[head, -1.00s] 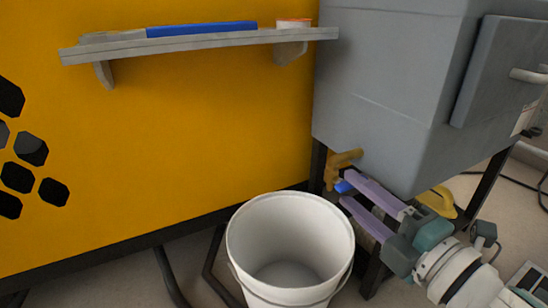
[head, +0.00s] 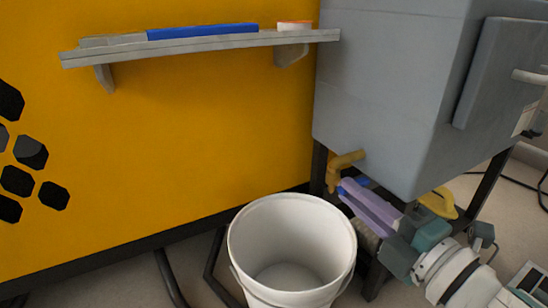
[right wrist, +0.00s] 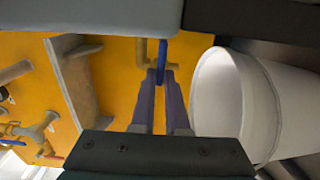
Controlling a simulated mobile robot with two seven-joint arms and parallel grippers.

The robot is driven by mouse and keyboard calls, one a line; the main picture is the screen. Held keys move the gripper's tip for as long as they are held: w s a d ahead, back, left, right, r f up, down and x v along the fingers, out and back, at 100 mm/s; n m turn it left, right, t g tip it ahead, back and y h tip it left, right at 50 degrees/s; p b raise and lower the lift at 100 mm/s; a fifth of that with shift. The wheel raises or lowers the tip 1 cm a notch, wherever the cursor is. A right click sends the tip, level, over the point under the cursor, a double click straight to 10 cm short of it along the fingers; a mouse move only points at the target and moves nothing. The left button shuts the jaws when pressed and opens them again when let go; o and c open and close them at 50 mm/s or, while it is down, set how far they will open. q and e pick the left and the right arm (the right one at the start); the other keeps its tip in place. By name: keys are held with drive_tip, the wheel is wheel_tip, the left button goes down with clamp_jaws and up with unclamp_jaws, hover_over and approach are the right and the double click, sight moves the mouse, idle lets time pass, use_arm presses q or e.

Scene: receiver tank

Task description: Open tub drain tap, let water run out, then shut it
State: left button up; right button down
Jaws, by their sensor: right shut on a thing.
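The grey tub (head: 385,110) stands at the right on dark legs. Its brass drain tap (head: 343,168) sticks out low on the left side. My right gripper (head: 349,189) is shut on the tap's blue handle (head: 363,182), which its fingers partly cover in the head view. In the right wrist view the handle (right wrist: 162,58) stands upright at the fingertips (right wrist: 160,75), beside the brass pipe. A white bucket (head: 275,296) stands on the floor below the tap. It looks empty, and no water stream shows. My left gripper is in neither view.
A yellow panel (head: 190,120) fills the left, with a shelf (head: 200,42) holding a blue item. A yellow object (head: 440,203) is beside my right wrist under the tub. Dark frame bars run near the bucket. Other valves (right wrist: 38,130) show at the wrist view's left.

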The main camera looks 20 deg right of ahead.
drive_tip(key=shift+m, duration=0.3)
drive_tip(key=m+p, duration=0.4)
drive_tip(key=m, duration=0.7)
drive_tip(key=shift+d, duration=0.1)
drive_tip(key=shift+f, duration=0.1)
idle(0.4)
drive_tip(key=c, duration=0.9)
unclamp_jaws()
drive_tip(key=shift+s, duration=0.15)
